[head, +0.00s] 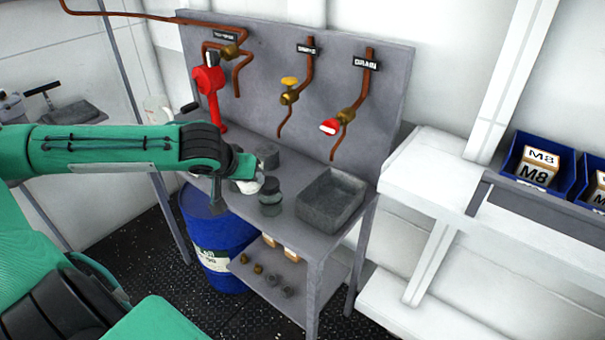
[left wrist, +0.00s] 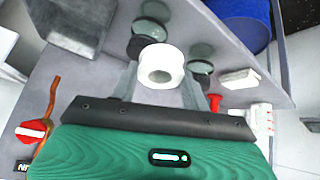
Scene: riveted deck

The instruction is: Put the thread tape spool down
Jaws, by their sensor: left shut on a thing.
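The thread tape spool is a white ring, seen in the left wrist view (left wrist: 160,64) between the two fingers of my left gripper (left wrist: 160,82). In the head view the spool (head: 249,185) shows at the end of my green left arm, partly covered by my left gripper (head: 246,178). The gripper is shut on it. The spool is over the grey workbench, just left of a glass jar with a dark lid (head: 271,194). I cannot tell whether it touches the bench top. My right gripper is not in view.
A grey tray (head: 352,206) stands on the bench to the right. A dark cylindrical item (head: 267,156) is behind the spool. Copper pipes with valves (head: 290,92) hang on the back panel. A blue drum (head: 215,240) stands below. A narrow bare strip of bench lies around the jar.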

